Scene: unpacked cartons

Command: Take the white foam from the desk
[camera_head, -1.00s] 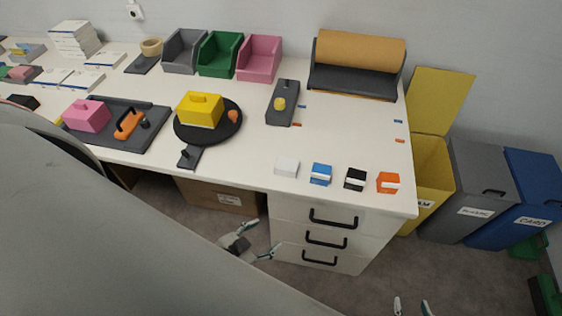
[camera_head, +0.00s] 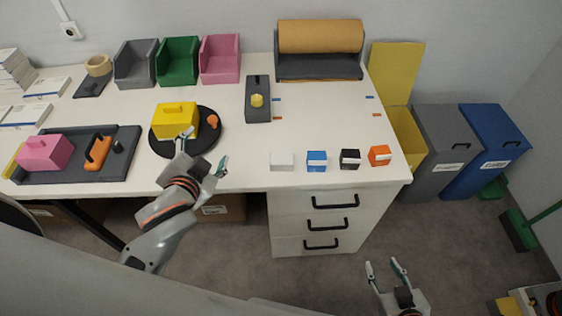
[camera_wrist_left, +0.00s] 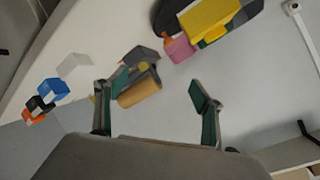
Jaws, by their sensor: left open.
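The white foam (camera_head: 282,161) is a small pale block near the front edge of the white desk (camera_head: 320,125), left of a blue-and-white box. In the left wrist view, the pale block (camera_wrist_left: 73,66) lies at upper left, outside my fingers. My left gripper (camera_head: 203,156) is open and empty, at the desk's front edge in front of the black round plate, to the left of the foam. Its green-padded fingers (camera_wrist_left: 162,98) are spread in the wrist view. My right gripper (camera_head: 384,267) is open and empty, in front of the drawers and low in the picture.
Blue (camera_head: 317,160), black (camera_head: 350,159) and orange (camera_head: 380,155) boxes stand right of the foam. The black plate (camera_head: 208,146) holds a yellow lidded box (camera_head: 174,122). Grey, green and pink bins stand at the back.

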